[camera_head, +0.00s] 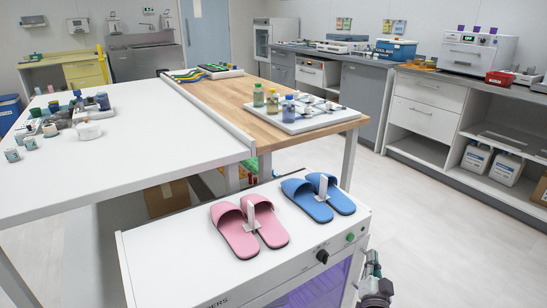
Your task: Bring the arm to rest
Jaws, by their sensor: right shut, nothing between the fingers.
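My right gripper (371,262) shows at the bottom right of the head view, beside the right side of the white cabinet (180,255). It points upward, its fingers are shut, and it holds nothing. It is apart from the slippers on the cabinet top. Only the end of my right arm shows; the rest is below the picture. My left gripper is not in view.
Pink slippers (237,238) and blue slippers (307,200) lie on the cabinet, each pair with a white stand. Behind are a white table (130,180) and a wooden table (220,95) with bottles on a tray. The floor (440,230) at right is clear.

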